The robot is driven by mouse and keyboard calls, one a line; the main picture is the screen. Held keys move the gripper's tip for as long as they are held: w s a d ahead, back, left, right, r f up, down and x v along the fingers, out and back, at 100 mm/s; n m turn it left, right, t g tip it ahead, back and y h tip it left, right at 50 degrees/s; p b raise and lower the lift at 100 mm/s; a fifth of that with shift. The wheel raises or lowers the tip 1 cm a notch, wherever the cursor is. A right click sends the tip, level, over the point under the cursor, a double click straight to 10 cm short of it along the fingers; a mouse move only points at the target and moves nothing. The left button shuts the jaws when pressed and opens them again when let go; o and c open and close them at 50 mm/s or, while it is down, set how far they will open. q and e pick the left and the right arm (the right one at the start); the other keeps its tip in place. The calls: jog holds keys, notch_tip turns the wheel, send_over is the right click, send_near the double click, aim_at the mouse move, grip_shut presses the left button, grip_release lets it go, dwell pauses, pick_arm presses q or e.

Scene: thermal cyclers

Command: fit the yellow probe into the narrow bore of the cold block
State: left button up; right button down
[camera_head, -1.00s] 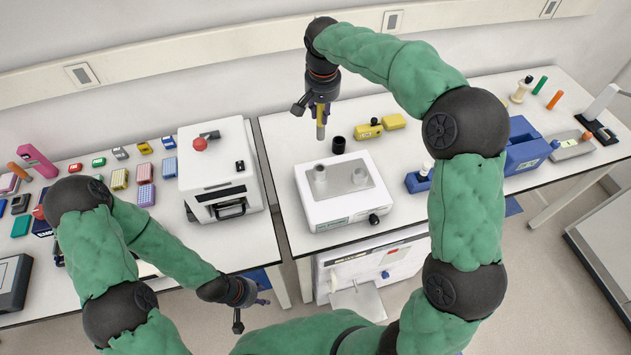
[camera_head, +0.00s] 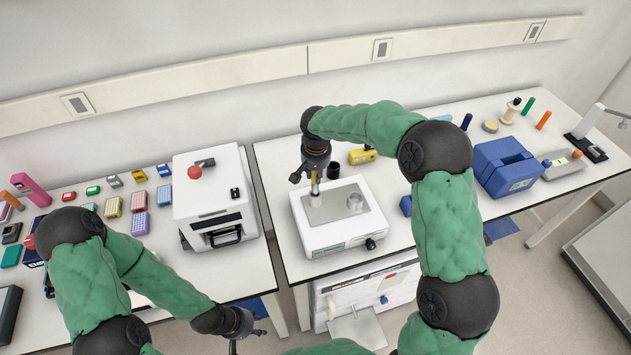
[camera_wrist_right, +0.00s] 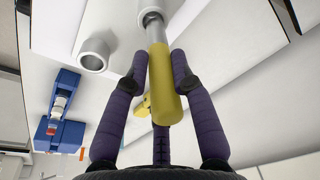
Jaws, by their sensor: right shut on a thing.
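The cold block (camera_head: 368,220) is a white box with a grey top plate and two raised round sockets. My right gripper (camera_wrist_right: 159,72) is shut on the yellow probe (camera_wrist_right: 160,85), holding its yellow handle between two dark fingers. The probe's silver shaft points into or onto one socket (camera_wrist_right: 150,16); I cannot tell how deep its tip is.
A white cycler (camera_head: 208,185) with a red knob stands left. A blue case (camera_head: 505,167) is at right. My right arm crosses over the bench right of the cold block.

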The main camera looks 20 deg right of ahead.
aim_at(316, 185)
jog(key=f, duration=0.1)
jog(key=s+f, duration=0.1)
jog(key=f, duration=0.1)
jog(key=shift+a+f, duration=0.1)
jog(key=shift+f, duration=0.4)
jog(key=shift+w+f, duration=0.1)
jog(key=shift+f, duration=0.1)
jog(key=c, duration=1.1)
grip_release()
jog(key=shift+o, duration=0.2)
jog(key=shift+r, duration=0.1)
notch_tip(316, 185, up, 12)
jog(key=s, duration=0.1)
jog(key=shift+r, duration=0.2)
jog(key=shift+a, duration=0.1)
